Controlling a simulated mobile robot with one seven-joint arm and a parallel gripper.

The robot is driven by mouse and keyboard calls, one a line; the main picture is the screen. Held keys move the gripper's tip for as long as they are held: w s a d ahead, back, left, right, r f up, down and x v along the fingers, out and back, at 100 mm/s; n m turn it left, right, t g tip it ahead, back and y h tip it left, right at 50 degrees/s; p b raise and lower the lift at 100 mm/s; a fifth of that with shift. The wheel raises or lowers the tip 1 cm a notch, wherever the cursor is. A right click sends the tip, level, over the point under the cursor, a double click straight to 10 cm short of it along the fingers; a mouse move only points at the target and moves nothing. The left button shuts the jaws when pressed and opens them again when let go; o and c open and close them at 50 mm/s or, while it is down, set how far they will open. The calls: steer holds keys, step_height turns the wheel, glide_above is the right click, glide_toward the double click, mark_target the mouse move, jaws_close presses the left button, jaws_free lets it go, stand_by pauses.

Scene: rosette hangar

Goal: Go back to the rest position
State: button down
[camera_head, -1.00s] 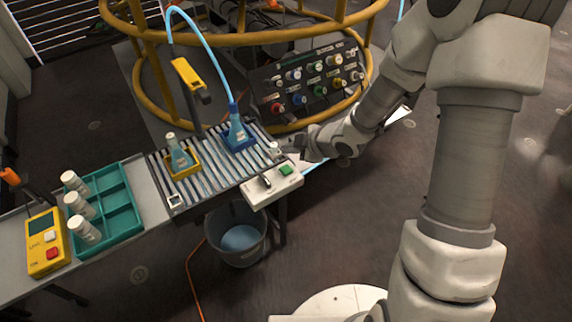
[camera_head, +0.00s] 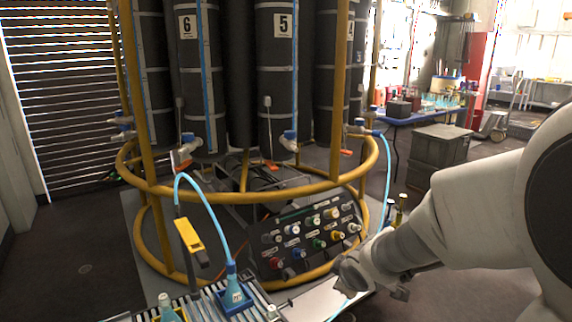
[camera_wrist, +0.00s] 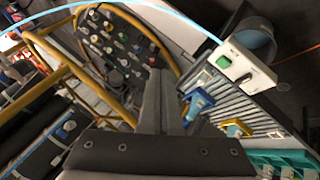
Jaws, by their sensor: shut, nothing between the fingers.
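My gripper (camera_wrist: 162,78) shows in the wrist view with its two grey fingers together and nothing between them. In the head view my arm comes in from the right, and its wrist end is low, right of the control panel (camera_head: 315,238). The fingers are hard to make out there. In the wrist view the panel (camera_wrist: 118,38) with coloured knobs is up and left of the fingers. A white switch box (camera_wrist: 242,66) with a green button is to their right. My gripper appears to touch nothing.
A yellow tubular frame (camera_head: 240,191) surrounds tall dark cylinders (camera_head: 277,75) close to my arm. A slatted rack with a blue flask (camera_head: 235,295) stands low in front. A blue table (camera_head: 425,115) and grey crates (camera_head: 438,147) are back right. Floor shows between.

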steer(key=s+d+r+m+h, duration=0.2)
steer(key=s+d+r+m, duration=0.2)
steer(key=s+r+m, duration=0.35)
steer(key=s+a+r+m+g+y, duration=0.1)
steer(key=s+r+m, duration=0.1)
steer(key=s, duration=0.6)
steer(key=s+a+r+m+g+y, duration=0.1)
steer(key=s+r+m, duration=0.1)
steer(key=s, duration=0.5)
step_height(320, 180, up, 18)
steer(key=p, duration=1.8)
steer(key=shift+a+n, duration=0.25)
